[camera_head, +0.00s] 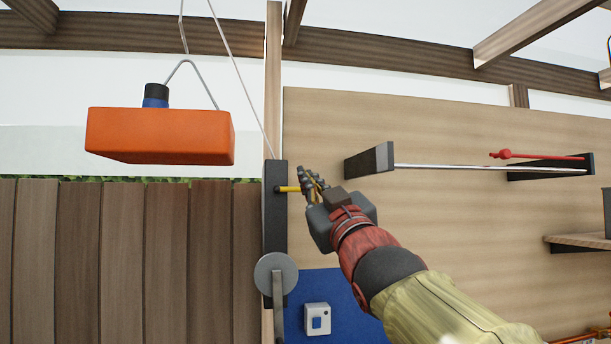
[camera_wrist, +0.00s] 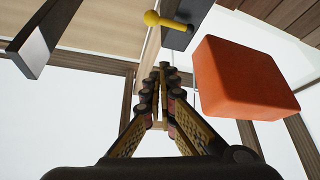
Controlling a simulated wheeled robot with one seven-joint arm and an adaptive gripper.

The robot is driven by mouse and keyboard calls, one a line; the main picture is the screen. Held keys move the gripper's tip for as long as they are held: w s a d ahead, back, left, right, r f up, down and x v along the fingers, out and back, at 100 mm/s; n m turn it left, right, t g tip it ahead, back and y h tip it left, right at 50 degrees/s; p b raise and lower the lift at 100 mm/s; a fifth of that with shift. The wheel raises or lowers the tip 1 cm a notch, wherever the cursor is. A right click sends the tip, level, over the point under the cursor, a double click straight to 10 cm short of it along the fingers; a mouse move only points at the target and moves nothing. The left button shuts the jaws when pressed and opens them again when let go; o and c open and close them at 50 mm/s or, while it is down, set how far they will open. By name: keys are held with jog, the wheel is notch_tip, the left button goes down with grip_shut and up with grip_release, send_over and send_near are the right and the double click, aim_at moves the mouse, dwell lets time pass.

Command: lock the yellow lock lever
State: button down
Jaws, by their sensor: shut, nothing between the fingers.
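The yellow lock lever (camera_head: 289,189) sticks out to the right from a dark upright housing (camera_head: 275,222) on a wooden post. In the wrist view the lever (camera_wrist: 158,19) shows a round yellow knob and a short stem on the dark housing (camera_wrist: 186,18), at the top of the picture. My gripper (camera_head: 307,172) is shut and empty. In the head view its fingers are close beside the lever's right end and partly overlap it; I cannot tell whether they touch. In the wrist view my fingertips (camera_wrist: 165,72) point up the picture, below and apart from the lever.
An orange block (camera_head: 160,136) hangs on a cable left of the post. A grey wheel with a handle (camera_head: 276,274) is on the housing's lower end. A dark bracket with a metal rod (camera_head: 370,160) is to the right. A blue panel with a white switch box (camera_head: 317,318) is below.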

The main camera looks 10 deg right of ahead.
jog(key=shift+v, duration=0.8)
jog(key=shift+a+f, duration=0.1)
jog(key=shift+a, duration=0.1)
jog(key=d+f+m+g+h, duration=0.2)
jog(key=f+g, duration=0.3)
jog(key=f, duration=1)
jog(key=d+f+m+g+h, duration=0.2)
jog(key=d+f+g, duration=0.15)
jog(key=f, duration=1.15)
jog(key=s+f+m+g, duration=0.2)
jog(key=s+f+g, duration=0.7)
jog(key=s+f, duration=1.8)
jog(key=shift+s+a+f, duration=0.15)
jog(key=shift+a+f, duration=0.3)
jog(key=shift+f, duration=0.35)
jog(key=shift+g, duration=0.25)
